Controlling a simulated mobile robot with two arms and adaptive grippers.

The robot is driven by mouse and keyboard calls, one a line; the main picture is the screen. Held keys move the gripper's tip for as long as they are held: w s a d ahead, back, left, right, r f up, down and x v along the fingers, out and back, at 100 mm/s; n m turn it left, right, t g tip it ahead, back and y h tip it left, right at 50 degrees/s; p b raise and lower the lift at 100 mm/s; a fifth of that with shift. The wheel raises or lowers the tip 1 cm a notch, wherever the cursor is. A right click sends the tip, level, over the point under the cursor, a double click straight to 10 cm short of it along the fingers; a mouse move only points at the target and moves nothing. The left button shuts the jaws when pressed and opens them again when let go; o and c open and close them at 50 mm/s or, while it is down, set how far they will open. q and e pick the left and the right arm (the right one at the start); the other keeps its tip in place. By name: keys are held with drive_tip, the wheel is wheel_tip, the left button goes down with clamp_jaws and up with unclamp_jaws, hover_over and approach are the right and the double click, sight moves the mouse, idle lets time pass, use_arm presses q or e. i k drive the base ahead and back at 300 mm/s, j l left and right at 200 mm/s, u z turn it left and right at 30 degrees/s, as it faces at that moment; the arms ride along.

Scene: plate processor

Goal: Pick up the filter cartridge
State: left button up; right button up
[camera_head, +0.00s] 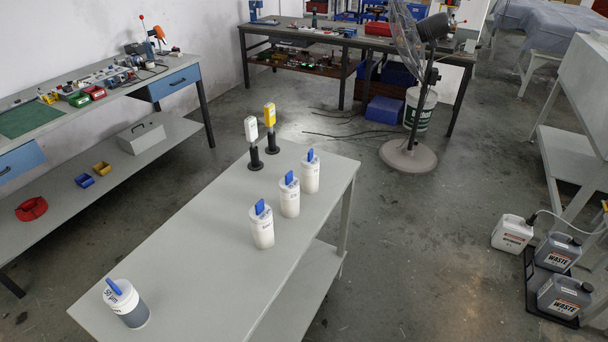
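No object is plainly marked as the filter cartridge at this size. White cylinders with blue handles on top stand upright on the grey table (175,255). A row of three holds a near one (262,231), a middle one (290,199) and a far one (310,176). Another cylinder (127,306), with a dark grey lower part and black lettering, stands apart at the front left. Behind the row, a white-topped device (251,131) and a yellow-topped device (270,118) stand on black bases. Neither of my grippers is in view.
A workbench (180,82) with tools runs along the left wall. Another bench (330,37) and a pedestal fan (408,153) stand at the back. A white jug (513,232) and grey waste jugs (558,252) are on the right. The table's left middle is clear.

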sight(289, 185)
drive_tip(key=z, duration=2.2)
drive_tip(key=j+u, duration=0.15)
drive_tip(key=u, duration=2.15)
drive_tip(key=i+l+u, duration=0.1)
drive_tip(key=l+u, duration=1.15)
drive_tip(key=i+l, duration=0.05)
drive_tip(key=l, duration=0.05)
